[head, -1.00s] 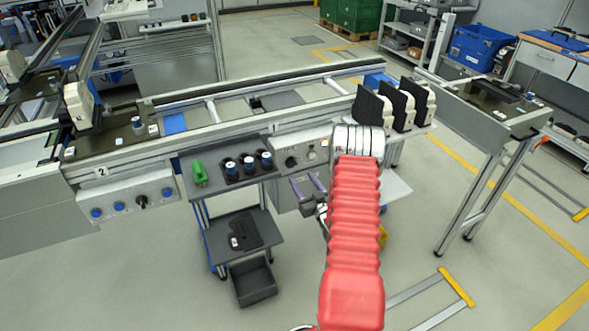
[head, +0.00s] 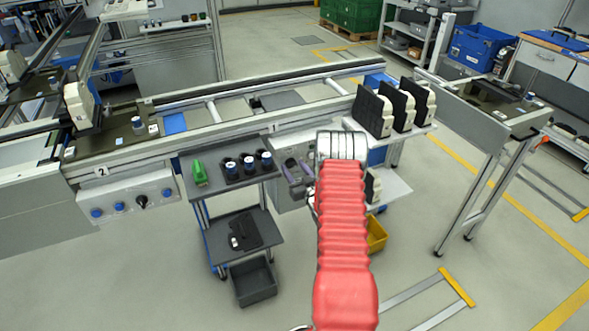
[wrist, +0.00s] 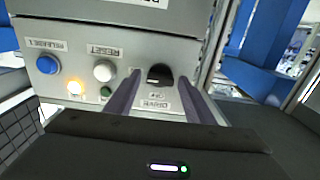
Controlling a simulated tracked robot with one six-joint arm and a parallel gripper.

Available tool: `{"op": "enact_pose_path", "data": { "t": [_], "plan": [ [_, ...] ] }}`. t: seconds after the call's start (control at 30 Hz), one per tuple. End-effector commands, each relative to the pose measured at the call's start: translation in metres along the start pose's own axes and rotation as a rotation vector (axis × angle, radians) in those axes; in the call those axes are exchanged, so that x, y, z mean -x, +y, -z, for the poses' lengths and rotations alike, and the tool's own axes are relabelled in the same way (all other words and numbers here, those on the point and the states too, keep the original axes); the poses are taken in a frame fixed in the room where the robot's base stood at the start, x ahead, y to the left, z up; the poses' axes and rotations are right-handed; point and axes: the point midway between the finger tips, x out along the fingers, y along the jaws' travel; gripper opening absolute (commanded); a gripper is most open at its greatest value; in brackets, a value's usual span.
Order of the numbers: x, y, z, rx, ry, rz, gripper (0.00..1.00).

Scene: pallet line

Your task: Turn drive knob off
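In the wrist view, a black rotary knob (wrist: 160,75) sits on a grey control box (wrist: 130,45), with a small label under it that I cannot read clearly. My gripper (wrist: 157,90) is open, with one purple-grey finger to the left of the knob and one to the right. The knob shows between the fingertips; I see no clear contact. In the head view, my gripper (head: 298,180) is at the front of the control box (head: 283,145) under the conveyor, and my red-sleeved arm hides part of the box.
A blue button (wrist: 47,64), a white button (wrist: 104,71), a lit amber lamp (wrist: 75,88) and a green lamp (wrist: 106,92) are left of the knob. A trolley (head: 225,190) stands left of my gripper. Another panel (head: 125,190) with a black knob is farther left.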

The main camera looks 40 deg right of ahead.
Motion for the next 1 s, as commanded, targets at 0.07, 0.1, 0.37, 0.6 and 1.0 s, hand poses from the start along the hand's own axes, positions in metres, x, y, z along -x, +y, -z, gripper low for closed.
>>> {"op": "enact_pose_path", "data": {
  "t": [0.07,0.1,0.37,0.6,1.0],
  "plan": [
    [0.0001,0.0,0.0001,0.0,0.0,0.0,0.42],
    [0.0001,0.0001,0.0002,0.0,0.0,0.0,0.4],
    [0.0002,0.0001,0.0002,0.0,0.0,0.0,0.21],
    [0.0002,0.0001,0.0003,0.001,0.001,0.0,0.1],
    [0.0002,-0.0003,0.0002,0.087,0.001,0.0,0.1]
  ]
}}
